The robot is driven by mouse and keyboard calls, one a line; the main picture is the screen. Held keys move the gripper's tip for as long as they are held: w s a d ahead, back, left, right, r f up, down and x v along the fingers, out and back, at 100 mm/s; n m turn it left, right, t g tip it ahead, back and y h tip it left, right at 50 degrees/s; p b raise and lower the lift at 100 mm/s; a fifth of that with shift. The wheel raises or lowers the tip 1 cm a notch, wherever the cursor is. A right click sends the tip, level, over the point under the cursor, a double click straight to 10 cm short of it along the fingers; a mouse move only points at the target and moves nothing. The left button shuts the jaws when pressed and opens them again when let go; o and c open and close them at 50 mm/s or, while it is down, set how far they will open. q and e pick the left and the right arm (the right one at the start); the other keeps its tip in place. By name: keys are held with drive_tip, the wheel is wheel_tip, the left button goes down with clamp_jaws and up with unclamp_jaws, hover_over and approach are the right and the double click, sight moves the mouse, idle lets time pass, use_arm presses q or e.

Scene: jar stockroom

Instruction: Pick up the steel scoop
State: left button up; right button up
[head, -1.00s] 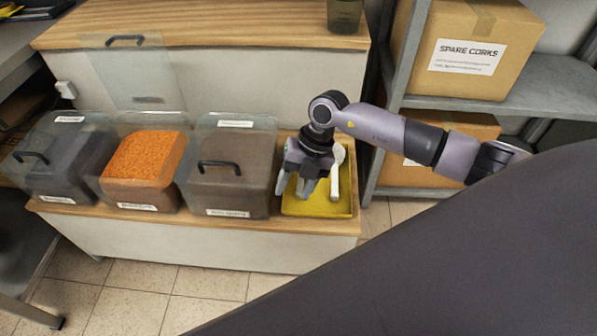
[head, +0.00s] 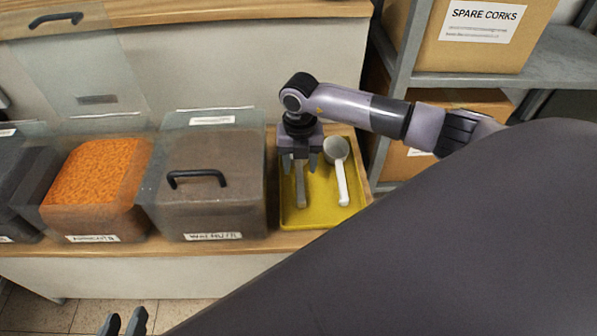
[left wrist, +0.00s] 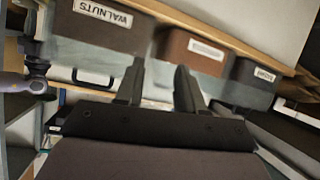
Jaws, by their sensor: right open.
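A yellow tray (head: 322,208) at the right end of the wooden ledge holds two scoops. One scoop (head: 341,180) has a pale handle and a grey round bowl and lies at the tray's right. The other, a dull grey scoop (head: 300,190), lies left of it, its upper part hidden under my right gripper; it looks like the steel one. My right gripper (head: 299,166) points down, open, over this scoop's handle; I cannot tell whether they touch. My left gripper (head: 123,322) is open and empty at the bottom left, and its fingers show in the left wrist view (left wrist: 160,85).
A walnut bin (head: 212,205) with a black lid handle stands just left of the tray. An orange-filled bin (head: 95,185) and a dark bin stand further left. A grey shelf (head: 480,82) with cardboard boxes is at the right.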

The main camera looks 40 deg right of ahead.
sight(299, 175)
wheel_tip(299, 175, down, 3)
drive_tip(key=shift+f+b, duration=0.2)
drive_tip(key=shift+b, duration=0.25)
clamp_jaws()
use_arm(q)
drive_tip(key=shift+w+d+f+h, duration=0.1)
drive_tip(key=shift+w+d+h, duration=0.2)
drive_tip(key=shift+d, duration=0.3)
use_arm(e)
drive_tip(key=shift+r, duration=0.2)
